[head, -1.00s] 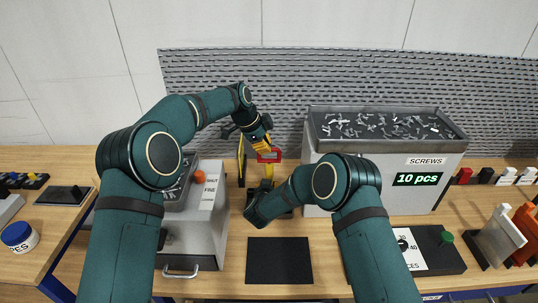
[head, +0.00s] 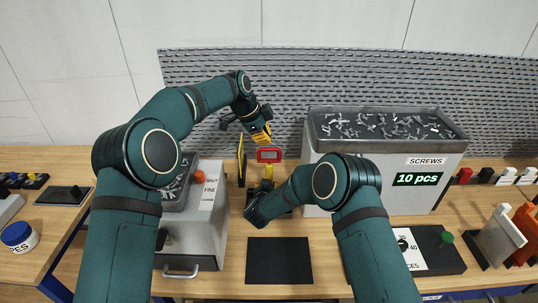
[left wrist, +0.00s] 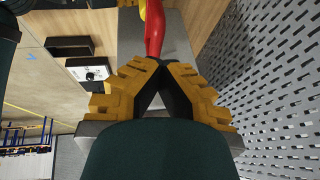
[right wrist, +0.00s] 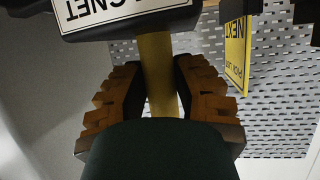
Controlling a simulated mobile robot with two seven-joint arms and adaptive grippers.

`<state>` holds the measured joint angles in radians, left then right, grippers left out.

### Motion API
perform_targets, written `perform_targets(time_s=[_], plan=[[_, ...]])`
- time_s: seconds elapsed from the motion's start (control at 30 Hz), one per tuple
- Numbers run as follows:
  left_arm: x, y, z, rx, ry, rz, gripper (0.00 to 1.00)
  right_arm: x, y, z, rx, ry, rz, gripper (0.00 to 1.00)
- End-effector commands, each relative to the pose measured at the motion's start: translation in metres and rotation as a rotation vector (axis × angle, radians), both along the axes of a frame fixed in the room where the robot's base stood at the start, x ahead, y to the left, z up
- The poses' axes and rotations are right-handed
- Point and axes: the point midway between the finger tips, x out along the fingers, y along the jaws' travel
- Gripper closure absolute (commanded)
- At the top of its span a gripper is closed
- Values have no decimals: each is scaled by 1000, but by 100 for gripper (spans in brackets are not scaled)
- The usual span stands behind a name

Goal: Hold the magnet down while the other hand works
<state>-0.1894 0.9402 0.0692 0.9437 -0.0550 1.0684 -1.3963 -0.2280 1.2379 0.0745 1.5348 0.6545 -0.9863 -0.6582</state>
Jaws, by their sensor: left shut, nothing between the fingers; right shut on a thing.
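The magnet has a dark base with a MAGNET label (right wrist: 125,12), a yellow post (right wrist: 157,70) and a red loop-shaped top (head: 269,155). It stands at the middle of the bench in the head view. My right gripper (right wrist: 160,85) is shut on the yellow post; in the head view my right wrist hides much of the base. My left gripper (head: 264,138) is shut and empty just above the red top. In the left wrist view the red top (left wrist: 153,35) lies just beyond the closed fingertips (left wrist: 162,72), apparently apart from them.
A grey bin of screws (head: 440,165) stands right of the magnet, its display reading 10 pcs. A grey machine (head: 205,235) stands on the left. A yellow sign (right wrist: 236,55) is near the magnet. A black mat (head: 279,262) lies bare in front.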

Motion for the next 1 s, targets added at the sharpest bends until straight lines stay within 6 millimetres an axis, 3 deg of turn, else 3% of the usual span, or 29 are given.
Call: perform_targets(time_s=[0.1, 0.2, 0.23, 0.63, 1.0], plan=[[0, 0, 0, 0, 0, 0, 96, 0, 0, -1, -1, 2, -1, 98], [0, 0, 0, 0, 0, 0, 61, 0, 0, -1, -1, 2, -1, 98], [0, 0, 0, 0, 0, 0, 57, 0, 0, -1, -1, 2, -1, 98], [-1, 3, 7, 0, -2, 1, 57, 0, -1, -1, 0, 1, -1, 98], [-14, 29, 69, -2, -3, 2, 57, 0, -1, 0, 0, 1, -1, 98]])
